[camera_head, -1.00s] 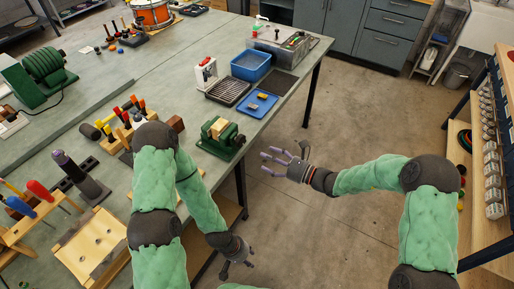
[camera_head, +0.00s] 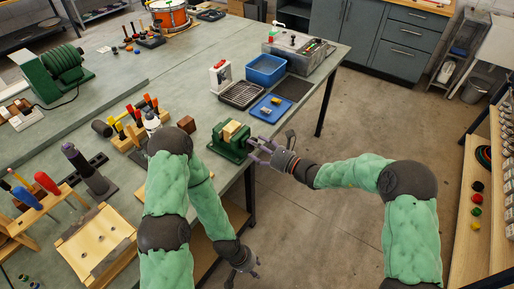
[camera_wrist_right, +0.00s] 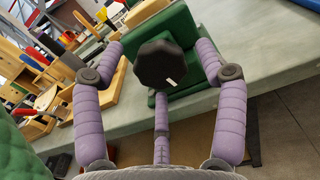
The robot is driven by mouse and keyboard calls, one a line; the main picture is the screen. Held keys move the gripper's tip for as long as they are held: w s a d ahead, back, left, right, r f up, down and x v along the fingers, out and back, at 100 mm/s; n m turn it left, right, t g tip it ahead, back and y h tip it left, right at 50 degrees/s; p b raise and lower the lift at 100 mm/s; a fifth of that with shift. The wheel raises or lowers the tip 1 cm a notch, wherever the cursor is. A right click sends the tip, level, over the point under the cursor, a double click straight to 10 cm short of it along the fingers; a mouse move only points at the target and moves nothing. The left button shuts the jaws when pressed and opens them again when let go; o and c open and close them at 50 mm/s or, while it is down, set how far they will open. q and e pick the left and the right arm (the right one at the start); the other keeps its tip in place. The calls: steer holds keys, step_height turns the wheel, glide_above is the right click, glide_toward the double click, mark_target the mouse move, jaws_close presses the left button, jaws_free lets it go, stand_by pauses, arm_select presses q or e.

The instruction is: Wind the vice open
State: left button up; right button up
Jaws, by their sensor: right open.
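The green vice (camera_head: 229,148) with pale wooden jaw faces (camera_head: 236,131) sits at the bench's near right edge. In the right wrist view its green body (camera_wrist_right: 180,30) fills the top middle, with a dark knob (camera_wrist_right: 160,64) facing me. My right gripper (camera_head: 257,149) is open at the vice's right side. Its purple fingers stand to the left, right and below the knob, around it with gaps visible; I cannot tell whether any touches. My left gripper (camera_head: 246,268) hangs low beside the bench, away from the vice; its finger state is unclear.
A blue tray (camera_head: 270,107), a black rack (camera_head: 240,95) and a blue bin (camera_head: 266,70) stand behind the vice. A wooden tool holder (camera_head: 128,138) and brown block (camera_head: 186,124) are to its left. Open floor lies right of the bench.

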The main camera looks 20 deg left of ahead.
steer(key=shift+c, duration=0.3)
steer(key=c, duration=1.1)
steer(key=n+b, duration=0.6)
steer(key=n, duration=2.3)
steer(key=shift+n+b, duration=0.3)
